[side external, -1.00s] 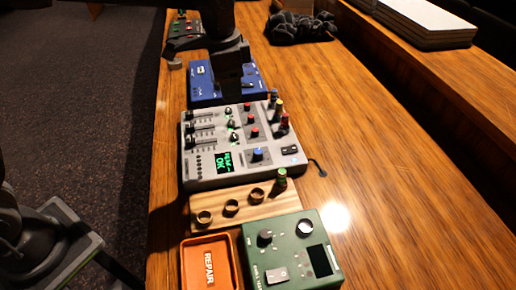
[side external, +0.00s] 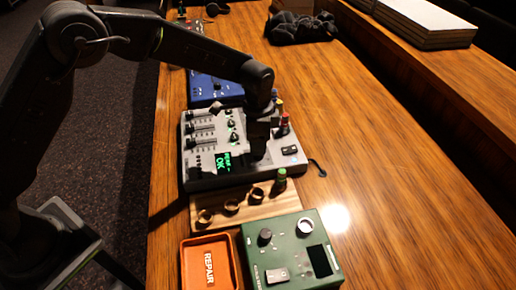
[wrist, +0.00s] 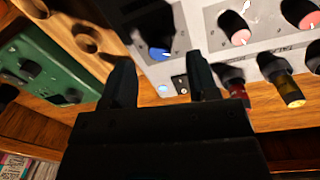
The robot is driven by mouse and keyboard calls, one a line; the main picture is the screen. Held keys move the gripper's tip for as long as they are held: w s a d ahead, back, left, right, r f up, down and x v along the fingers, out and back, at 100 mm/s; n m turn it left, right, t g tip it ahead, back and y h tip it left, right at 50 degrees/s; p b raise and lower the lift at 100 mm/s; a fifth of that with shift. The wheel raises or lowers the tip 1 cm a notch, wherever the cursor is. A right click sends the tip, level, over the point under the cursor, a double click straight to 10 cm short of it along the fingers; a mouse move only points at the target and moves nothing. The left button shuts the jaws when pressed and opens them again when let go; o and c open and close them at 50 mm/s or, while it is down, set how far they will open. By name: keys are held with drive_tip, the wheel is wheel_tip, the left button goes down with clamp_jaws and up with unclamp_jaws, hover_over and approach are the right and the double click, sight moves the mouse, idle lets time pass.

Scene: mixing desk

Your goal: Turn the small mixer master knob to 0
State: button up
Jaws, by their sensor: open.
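In the wrist view the dark knob with a blue tip (wrist: 157,52) shows just beyond and between the fingertips of my open gripper (wrist: 160,64). I cannot tell whether the fingers touch it. The knob's pointer and scale are not readable. I take this knob to be the master, but its label is unreadable.
Red-tipped knobs (wrist: 240,37) and red and yellow plugs (wrist: 292,95) are close by. A wooden strip with cups (side external: 270,208), a green box (side external: 290,235) and an orange tray (side external: 186,255) lie in front. A blue device (side external: 203,86) is behind. The desk to the right is clear.

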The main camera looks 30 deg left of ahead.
drive_tip(key=shift+s+f, duration=0.1)
drive_tip(key=shift+f, duration=1.65)
drive_tip(key=shift+c, duration=0.5)
drive_tip(key=c, duration=0.8)
